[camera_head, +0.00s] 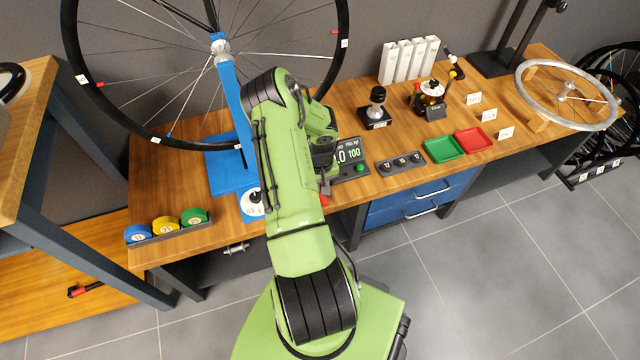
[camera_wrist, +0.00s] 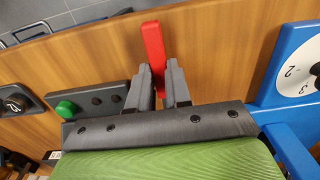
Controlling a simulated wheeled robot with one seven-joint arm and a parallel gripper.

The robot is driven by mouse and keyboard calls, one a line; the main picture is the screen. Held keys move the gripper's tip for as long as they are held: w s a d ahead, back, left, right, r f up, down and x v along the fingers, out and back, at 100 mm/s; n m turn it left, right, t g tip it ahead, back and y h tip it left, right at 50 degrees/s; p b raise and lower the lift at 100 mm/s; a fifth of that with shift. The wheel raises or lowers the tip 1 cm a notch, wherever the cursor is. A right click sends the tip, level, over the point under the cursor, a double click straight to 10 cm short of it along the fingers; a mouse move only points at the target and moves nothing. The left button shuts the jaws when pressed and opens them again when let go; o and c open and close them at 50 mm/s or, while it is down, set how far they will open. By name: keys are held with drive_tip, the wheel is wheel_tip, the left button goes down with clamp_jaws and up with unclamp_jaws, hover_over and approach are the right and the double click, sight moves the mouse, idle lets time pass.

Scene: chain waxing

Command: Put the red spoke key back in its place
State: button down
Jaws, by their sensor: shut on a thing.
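The red spoke key (camera_wrist: 153,45) is a flat red bar standing between the two dark fingers of my gripper (camera_wrist: 160,84) in the wrist view. The fingers are shut on its lower part and its upper end sticks out past them. In the head view, only a small red bit of the key (camera_head: 324,200) shows below my gripper (camera_head: 324,180), near the bench's front edge. Any gap between key and bench top is hard to judge. A dark strip with several numbered round spots (camera_head: 400,162) lies to the right; I cannot tell whether it is the key's place.
The wooden bench (camera_head: 225,236) carries a display box with a green button (camera_head: 350,158), a blue wheel stand (camera_head: 228,172), and a rack of blue, yellow and green discs (camera_head: 167,226). Green (camera_head: 443,149) and red trays (camera_head: 473,139) lie right. A red-handled tool (camera_head: 86,289) lies on the lower-left shelf.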

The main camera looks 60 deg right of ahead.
drive_tip(key=shift+f, duration=0.25)
drive_tip(key=c, duration=1)
unclamp_jaws()
wheel_tip(320, 180, up, 16)
drive_tip(key=p, duration=0.4)
drive_tip(key=shift+f+p, duration=0.1)
drive_tip(key=shift+p, duration=0.3)
drive_tip(key=shift+w, duration=0.1)
